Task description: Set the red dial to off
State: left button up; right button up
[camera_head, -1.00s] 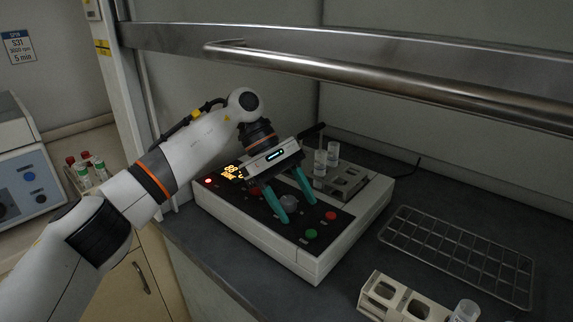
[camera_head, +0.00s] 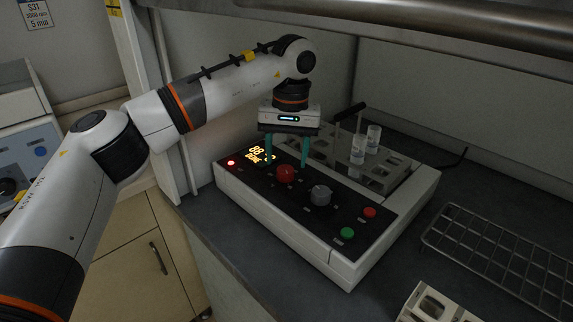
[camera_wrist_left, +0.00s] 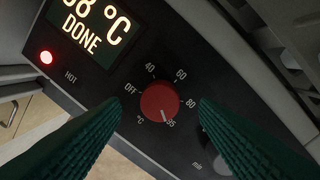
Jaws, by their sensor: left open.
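The red dial (camera_head: 285,173) is a round knob on the black top panel of the white instrument. In the left wrist view the red dial (camera_wrist_left: 160,102) has a white pointer mark aimed at the 95 label; OFF is printed at its left. My left gripper (camera_head: 286,164) points down over the dial, open, with its teal fingers on either side of it. In the wrist view the fingertips lie left and right of the dial, with a visible gap on each side. I cannot tell how far above the panel they are. My right gripper is not in view.
A grey knob (camera_head: 320,195), a green button (camera_head: 347,233) and a red button (camera_head: 370,212) sit nearby on the panel. The display (camera_wrist_left: 92,28) reads DONE, beside a lit HOT lamp (camera_wrist_left: 46,57). A tube rack (camera_head: 378,178) stands behind; a wire rack (camera_head: 500,262) lies right.

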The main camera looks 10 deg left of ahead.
aim_at(285, 173)
pick_arm(q)
jog(key=shift+f, duration=1.45)
jog(key=shift+c, duration=0.3)
jog(key=c, duration=0.9)
jog(key=shift+r, duration=0.1)
